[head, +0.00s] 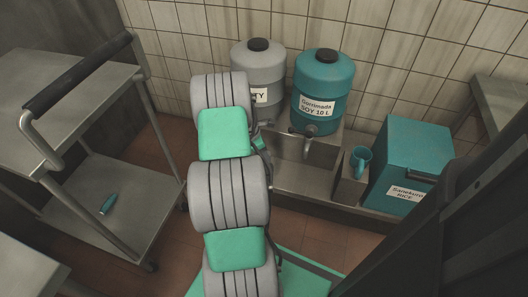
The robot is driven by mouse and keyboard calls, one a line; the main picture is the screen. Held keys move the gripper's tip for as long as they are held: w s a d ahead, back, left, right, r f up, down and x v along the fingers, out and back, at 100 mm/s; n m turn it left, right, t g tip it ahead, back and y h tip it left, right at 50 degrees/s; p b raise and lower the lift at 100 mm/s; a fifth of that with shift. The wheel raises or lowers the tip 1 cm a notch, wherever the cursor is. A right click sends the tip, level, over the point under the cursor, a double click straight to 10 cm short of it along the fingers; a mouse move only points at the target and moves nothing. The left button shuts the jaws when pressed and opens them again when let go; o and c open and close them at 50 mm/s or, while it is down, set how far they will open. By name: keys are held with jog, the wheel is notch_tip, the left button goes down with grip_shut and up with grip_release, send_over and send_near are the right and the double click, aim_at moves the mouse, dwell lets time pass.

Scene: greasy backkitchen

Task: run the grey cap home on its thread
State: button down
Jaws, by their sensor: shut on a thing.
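A grey drum (258,72) with a black lid and a label ending in "TY" stands against the tiled wall. My arm covers its lower left part. My gripper (264,146) shows only as a small dark and green part beside my arm, low in front of the grey drum. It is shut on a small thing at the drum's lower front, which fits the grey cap. The cap and the thread cannot be made out clearly, so I cannot tell how far on or how straight the cap sits.
A teal drum (322,85) with a tap stands right of the grey drum, above a steel basin (304,152).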

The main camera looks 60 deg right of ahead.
jog(key=shift+f+b, duration=0.4)
jog(key=shift+f, duration=0.65)
